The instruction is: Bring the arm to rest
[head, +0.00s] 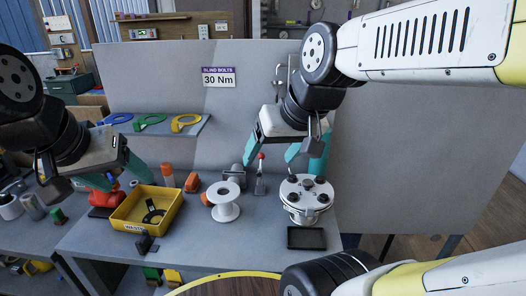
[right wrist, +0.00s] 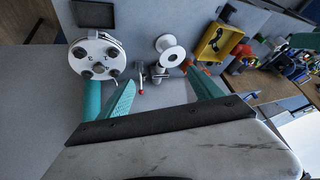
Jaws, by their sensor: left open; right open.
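My left gripper (head: 118,181) hangs open over the left part of the bench, behind and above the yellow bin; nothing shows between its teal fingers. My right gripper (head: 270,166) is open in the air above the bench, close to the round white flange with dark bolts (head: 304,190), and I see nothing held in it. In the right wrist view the right gripper (right wrist: 163,90) also shows apart teal fingers, with the flange (right wrist: 96,57) to their left. Whether a finger touches anything is hard to tell.
A yellow bin (head: 171,216) holds a black ring. A white spool (head: 225,212), a red-tipped lever (head: 260,184) and a black tray (head: 306,238) stand on the bench (head: 233,254). A grey panel (head: 150,82) rises behind, with coloured rings on a shelf (head: 166,145).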

